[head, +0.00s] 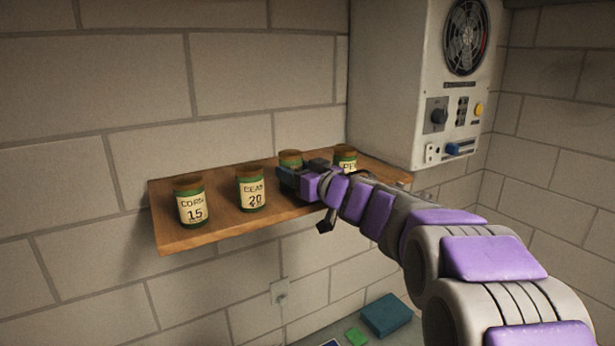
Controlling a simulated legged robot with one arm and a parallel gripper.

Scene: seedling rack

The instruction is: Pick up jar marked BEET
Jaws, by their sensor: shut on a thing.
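Several green jars with brown lids stand in a row on a wooden wall shelf (225,220). The first jar from the left (194,201) reads CORN 15, and the second (251,189) reads BEAN 20. The third jar (290,159) is mostly hidden by my gripper (289,180), and its label cannot be read. The fourth jar (345,159) is partly covered by my arm, with only "PE" showing on its label. My gripper is shut on the third jar; the fingertips are hard to make out. Whether that jar touches the shelf is hidden.
A metal cabinet (400,80) with a fan, knob and buttons hangs right of the shelf, close above its right end. A block wall is behind. Below are a teal box (387,315) and a small green item (356,337).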

